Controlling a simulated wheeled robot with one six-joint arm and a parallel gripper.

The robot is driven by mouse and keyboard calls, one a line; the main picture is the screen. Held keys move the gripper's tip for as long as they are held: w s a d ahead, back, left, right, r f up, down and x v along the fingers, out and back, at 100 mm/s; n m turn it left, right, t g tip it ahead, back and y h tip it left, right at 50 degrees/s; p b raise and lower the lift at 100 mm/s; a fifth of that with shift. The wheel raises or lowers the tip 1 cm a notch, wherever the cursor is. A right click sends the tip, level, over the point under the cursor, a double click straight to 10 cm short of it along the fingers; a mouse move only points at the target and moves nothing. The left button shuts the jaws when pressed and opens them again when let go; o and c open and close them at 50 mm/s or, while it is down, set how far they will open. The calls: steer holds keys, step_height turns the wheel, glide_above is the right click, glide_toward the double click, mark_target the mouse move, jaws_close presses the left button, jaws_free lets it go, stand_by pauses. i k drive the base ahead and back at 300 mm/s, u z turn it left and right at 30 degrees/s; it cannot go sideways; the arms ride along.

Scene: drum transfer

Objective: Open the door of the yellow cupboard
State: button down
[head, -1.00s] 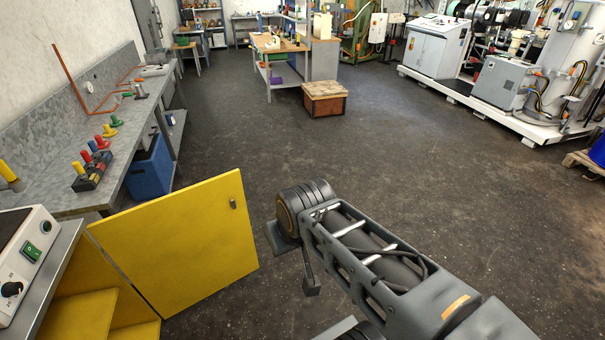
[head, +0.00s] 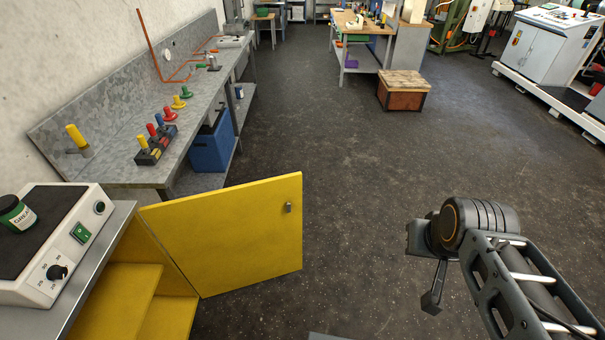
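The yellow cupboard (head: 118,290) stands at the lower left under a grey top, with shelves showing inside. Its yellow door (head: 232,238) stands wide open, swung out to the right of the cupboard's opening. A small grey handle (head: 289,208) sits near the door's upper right corner. My arm reaches in from the lower right, clear of the door and apart from the handle. My gripper (head: 432,300) shows only partly at the arm's end, as a dark finger-like part pointing down. Its opening is hidden, and nothing is seen held in it.
A grey workbench (head: 190,130) runs along the left wall, with a blue bin (head: 212,150) below. A wooden crate (head: 404,92) stands on otherwise open floor.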

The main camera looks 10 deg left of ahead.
mark_target(229, 239)
steer(key=i, duration=3.7)
steer(key=u, duration=4.95)
